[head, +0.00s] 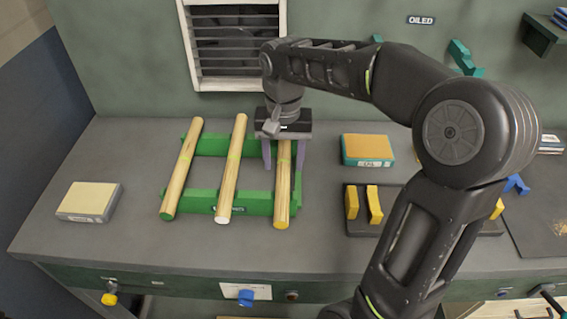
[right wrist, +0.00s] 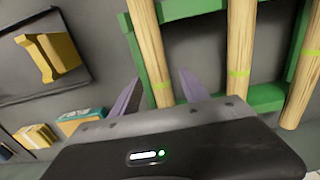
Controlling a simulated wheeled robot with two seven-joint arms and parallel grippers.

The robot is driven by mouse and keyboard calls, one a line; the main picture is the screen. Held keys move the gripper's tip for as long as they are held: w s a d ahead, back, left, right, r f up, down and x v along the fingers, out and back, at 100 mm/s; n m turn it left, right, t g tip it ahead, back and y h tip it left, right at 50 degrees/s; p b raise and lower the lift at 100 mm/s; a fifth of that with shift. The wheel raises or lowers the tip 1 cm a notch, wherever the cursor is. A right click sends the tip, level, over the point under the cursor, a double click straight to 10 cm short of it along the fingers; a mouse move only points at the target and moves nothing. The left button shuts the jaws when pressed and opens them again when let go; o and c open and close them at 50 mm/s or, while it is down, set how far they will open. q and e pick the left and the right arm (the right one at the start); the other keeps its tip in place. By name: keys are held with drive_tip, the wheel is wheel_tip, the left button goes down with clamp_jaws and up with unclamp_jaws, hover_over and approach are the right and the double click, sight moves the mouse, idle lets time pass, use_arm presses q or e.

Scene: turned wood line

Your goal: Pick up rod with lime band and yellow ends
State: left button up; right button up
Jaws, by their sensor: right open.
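The rod with yellow ends (head: 283,190) is the rightmost of three wooden rods lying across a green rack (head: 240,200). Its near end is yellow; its far part is hidden under my right gripper in the head view. My right gripper (head: 284,158) is open above this rod, with one finger on each side of it. In the right wrist view, the rod (right wrist: 151,55) passes between the two open fingers (right wrist: 158,95), and a lime band shows on it. I cannot tell whether the fingers touch it. My left gripper is not in view.
A middle rod with a white end (head: 231,170) and a left rod with a green end (head: 182,170) lie close by on the rack. A teal and orange box (head: 367,150) and a dark tray (head: 362,225) with yellow pieces stand to the right. A cream block (head: 88,201) lies left.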

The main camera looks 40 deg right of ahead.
drive_tip(key=shift+c, duration=0.3)
clamp_jaws()
idle(0.4)
